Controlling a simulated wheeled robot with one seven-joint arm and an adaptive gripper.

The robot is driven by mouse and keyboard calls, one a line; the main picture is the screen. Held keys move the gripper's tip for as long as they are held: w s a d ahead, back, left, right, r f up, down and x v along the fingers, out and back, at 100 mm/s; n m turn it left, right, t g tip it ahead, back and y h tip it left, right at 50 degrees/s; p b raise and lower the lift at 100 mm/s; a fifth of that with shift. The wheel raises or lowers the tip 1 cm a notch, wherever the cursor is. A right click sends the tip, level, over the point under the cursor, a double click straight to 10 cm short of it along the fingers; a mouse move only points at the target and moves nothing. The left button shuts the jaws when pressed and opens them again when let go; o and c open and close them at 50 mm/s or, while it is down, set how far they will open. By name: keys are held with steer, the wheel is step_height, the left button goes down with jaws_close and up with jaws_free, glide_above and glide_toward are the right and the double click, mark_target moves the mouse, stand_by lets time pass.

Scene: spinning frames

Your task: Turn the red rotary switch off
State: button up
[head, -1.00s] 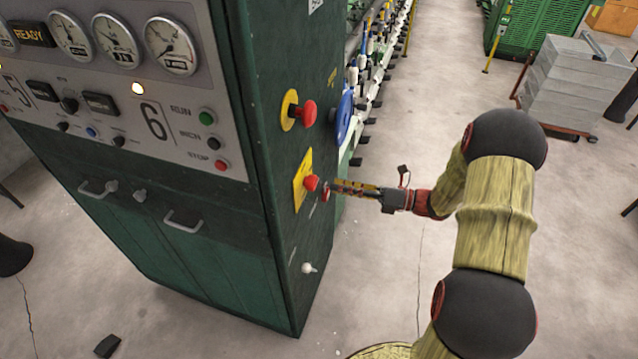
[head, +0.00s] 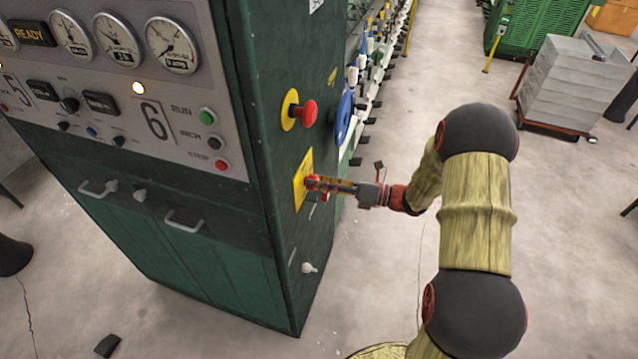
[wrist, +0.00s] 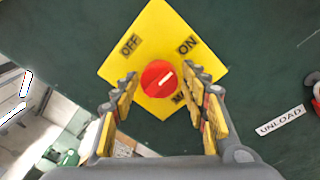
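The red rotary switch (wrist: 158,79) sits on a yellow plate (wrist: 150,28) marked OFF at the left and ON at the right, on the machine's dark green side. A white line on the knob points up and right, toward ON. My gripper (wrist: 167,92) is open, with one finger on each side of the knob in the wrist view. I cannot tell whether the fingers touch it. In the head view my gripper (head: 318,184) reaches the yellow plate (head: 302,172) from the right and covers most of the knob.
A small white knob (head: 309,268) is below. An UNLOAD label (wrist: 280,120) is at the right in the wrist view. Open floor lies right of the cabinet.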

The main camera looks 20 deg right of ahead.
steer(key=c, duration=0.8)
steer(key=shift+c, duration=0.2)
steer(key=shift+n, duration=0.4)
steer(key=n+h+b, duration=0.1)
steer(key=n+b, duration=0.5)
steer(key=n, duration=0.5)
steer(key=shift+s+f, duration=0.1)
steer(key=n+b, duration=0.2)
steer(key=shift+n+t+b, duration=0.3)
steer(key=shift+b, duration=0.05)
steer(key=n+b, duration=0.2)
steer(key=shift+a+h+b, duration=0.1)
steer(key=shift+h+b, duration=0.2)
steer(key=shift+b, duration=0.05)
steer(key=shift+n, duration=0.4)
